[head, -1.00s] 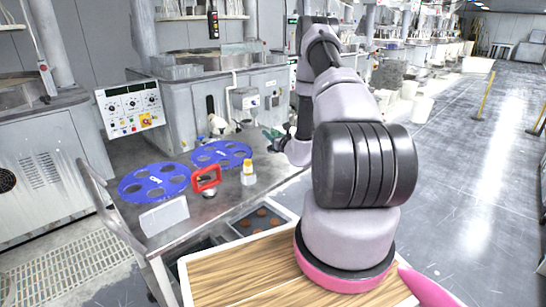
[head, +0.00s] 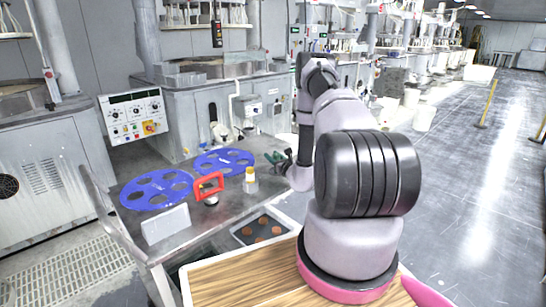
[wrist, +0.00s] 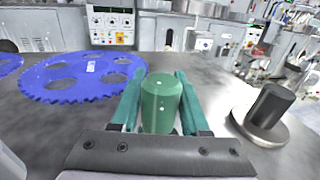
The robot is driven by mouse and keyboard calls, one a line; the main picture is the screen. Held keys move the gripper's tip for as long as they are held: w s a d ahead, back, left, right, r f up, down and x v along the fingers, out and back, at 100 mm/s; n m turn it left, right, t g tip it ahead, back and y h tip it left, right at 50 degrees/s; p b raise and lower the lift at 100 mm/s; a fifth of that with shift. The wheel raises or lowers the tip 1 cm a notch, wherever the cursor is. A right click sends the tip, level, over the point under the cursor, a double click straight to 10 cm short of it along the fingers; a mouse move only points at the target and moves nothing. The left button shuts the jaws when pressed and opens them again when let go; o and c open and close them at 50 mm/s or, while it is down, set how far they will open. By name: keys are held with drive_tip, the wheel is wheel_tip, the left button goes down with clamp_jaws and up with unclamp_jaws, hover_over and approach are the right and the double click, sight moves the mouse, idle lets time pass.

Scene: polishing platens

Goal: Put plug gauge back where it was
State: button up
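A smooth green cylinder, seemingly the plug gauge (wrist: 161,100), stands between the two green fingers of my gripper (wrist: 161,85) in the wrist view. The fingers lie along both its sides and appear to touch it. Its lower end is hidden by the gripper's body, so I cannot tell whether it touches the table. In the head view my gripper (head: 279,158) is low over the far right part of the grey table (head: 225,208), partly behind my arm. A dark cylinder on a round metal base (wrist: 264,112) stands to the right in the wrist view.
Two blue perforated discs (head: 157,189) (head: 224,161) lie on the table, left of my gripper. A red-handled tool (head: 208,187), a yellow-capped bottle (head: 250,181) and a white block (head: 166,224) stand nearer. A control panel (head: 134,116) and machines stand behind.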

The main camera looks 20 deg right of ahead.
drive_tip(key=shift+o, duration=1.2)
drive_tip(key=shift+r, duration=0.1)
